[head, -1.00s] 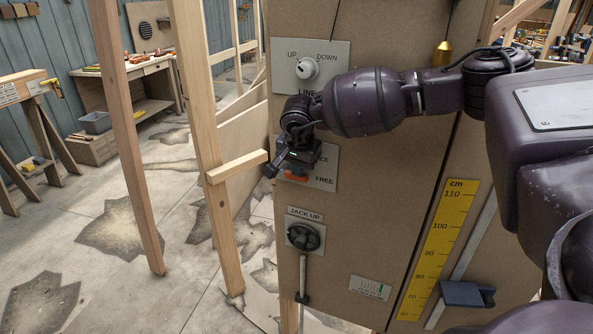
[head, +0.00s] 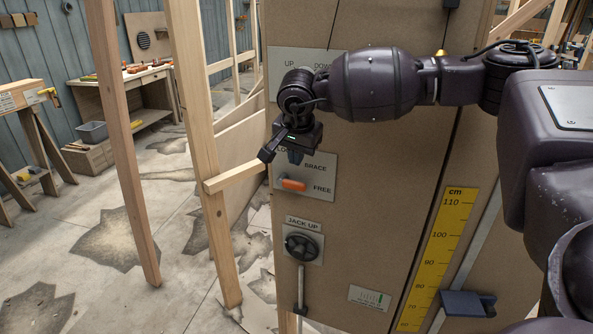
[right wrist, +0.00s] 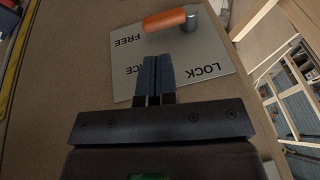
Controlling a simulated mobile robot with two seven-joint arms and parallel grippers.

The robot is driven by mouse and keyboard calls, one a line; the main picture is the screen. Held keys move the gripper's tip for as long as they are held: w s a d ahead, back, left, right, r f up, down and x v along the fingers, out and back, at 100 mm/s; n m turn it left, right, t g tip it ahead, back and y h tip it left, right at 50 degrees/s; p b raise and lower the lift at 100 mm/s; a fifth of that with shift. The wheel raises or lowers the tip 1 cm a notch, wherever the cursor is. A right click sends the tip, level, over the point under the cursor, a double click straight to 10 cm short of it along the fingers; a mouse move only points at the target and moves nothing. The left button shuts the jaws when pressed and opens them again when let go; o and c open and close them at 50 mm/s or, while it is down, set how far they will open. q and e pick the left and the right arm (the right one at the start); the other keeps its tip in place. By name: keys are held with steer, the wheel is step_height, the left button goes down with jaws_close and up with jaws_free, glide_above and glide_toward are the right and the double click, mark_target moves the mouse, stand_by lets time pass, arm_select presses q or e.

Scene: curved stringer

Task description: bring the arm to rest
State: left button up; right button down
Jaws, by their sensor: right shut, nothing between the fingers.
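My right gripper (head: 295,155) is in front of the tan panel (head: 370,210), just above the brace plate. In the right wrist view its two fingers (right wrist: 155,75) are together with nothing between them. The orange brace lever (head: 293,185) lies roughly level on its plate, which reads LOCK, BRACE and FREE; it also shows in the right wrist view (right wrist: 165,19), apart from the fingertips. My right arm reaches in from the right and hides part of the UP/DOWN plate (head: 290,62) and its knob. My left gripper is not in view.
Below are the JACK UP dial (head: 301,246) and a yellow cm scale (head: 440,250) with a dark slider (head: 467,303). A wooden upright (head: 205,160) with a short crosspiece (head: 236,176) stands close to the gripper's left. A workbench (head: 145,95) is far back.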

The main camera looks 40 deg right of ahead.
steer(key=shift+v, duration=1.5)
